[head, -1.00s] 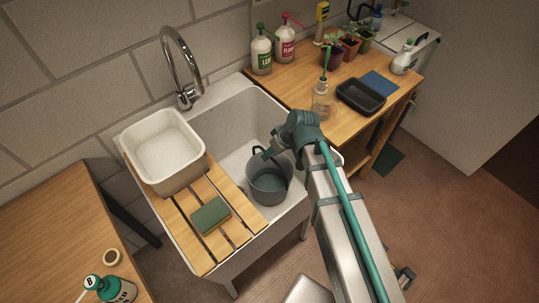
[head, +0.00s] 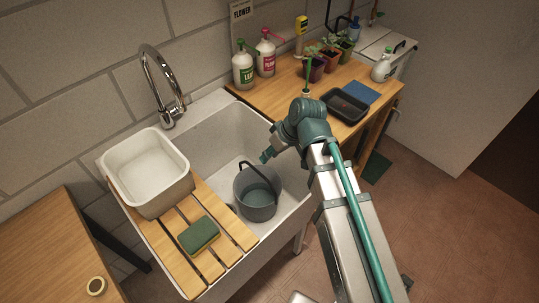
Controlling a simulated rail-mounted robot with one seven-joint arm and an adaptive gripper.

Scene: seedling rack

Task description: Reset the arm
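My arm reaches up from the bottom right, over the sink's right side. My gripper (head: 267,156) is at its end, pointing down and left above the sink basin. It shows small and partly behind the wrist, so I cannot tell whether its fingers are open or shut. No held object is visible. A grey bucket (head: 257,203) with a dark handle stands upright in the sink, just below the gripper in the picture. I cannot tell whether they touch.
The white sink (head: 214,135) carries a slatted wooden board (head: 222,227) with a green sponge (head: 199,236) and a white tub (head: 150,195). A wooden bench (head: 285,92) behind my arm holds bottles, potted seedlings (head: 315,68) and a black tray (head: 346,106). Open floor lies right.

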